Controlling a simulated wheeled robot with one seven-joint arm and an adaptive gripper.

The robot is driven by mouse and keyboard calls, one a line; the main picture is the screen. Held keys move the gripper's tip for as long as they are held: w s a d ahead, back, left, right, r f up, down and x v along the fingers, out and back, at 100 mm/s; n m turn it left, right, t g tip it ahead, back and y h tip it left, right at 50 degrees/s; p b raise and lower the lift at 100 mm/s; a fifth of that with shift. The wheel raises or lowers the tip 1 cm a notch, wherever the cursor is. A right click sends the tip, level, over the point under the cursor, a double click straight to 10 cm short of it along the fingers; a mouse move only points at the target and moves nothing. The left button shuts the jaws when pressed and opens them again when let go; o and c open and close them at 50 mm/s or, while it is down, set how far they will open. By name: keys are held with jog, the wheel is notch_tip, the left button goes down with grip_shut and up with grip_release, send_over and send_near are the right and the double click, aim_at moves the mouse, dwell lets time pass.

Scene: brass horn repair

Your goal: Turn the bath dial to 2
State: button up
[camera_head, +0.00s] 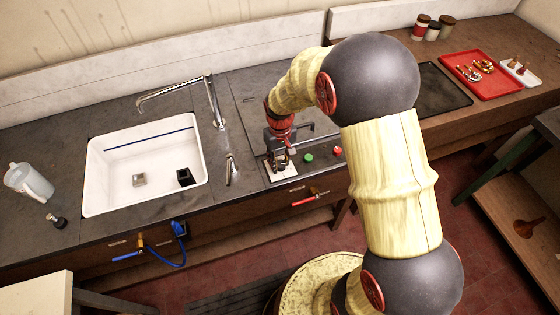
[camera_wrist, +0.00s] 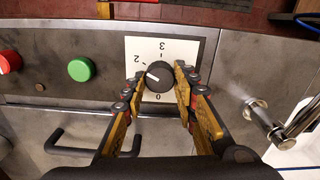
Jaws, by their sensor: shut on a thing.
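The bath dial (camera_wrist: 160,80) is a black round knob with a white pointer line, on a white square plate (camera_wrist: 187,47) marked with 3, 2 and 0. A further mark is hidden behind my left finger. The pointer faces left and slightly up, a little below the tick for 2. My gripper (camera_wrist: 160,74) is shut on the dial, with one yellow-and-black finger on each side of it. In the head view my gripper (camera_head: 279,152) reaches down onto the plate (camera_head: 290,172), and it hides the dial there.
A green button (camera_wrist: 81,69) and a red button (camera_wrist: 9,62) sit left of the plate in the wrist view. A metal tap fitting (camera_wrist: 268,123) stands to the right. In the head view a white sink (camera_head: 98,180) lies left, and a red tray (camera_head: 502,83) lies far right.

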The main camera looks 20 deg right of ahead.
aim_at(280, 163)
jog(key=c, duration=0.4)
jog(key=shift+r+p, duration=0.1)
jog(key=shift+p, duration=0.25)
jog(key=o, duration=1.1)
jog(key=shift+c, duration=0.2)
jog(key=shift+o, duration=0.4)
notch_tip(280, 163, up, 12)
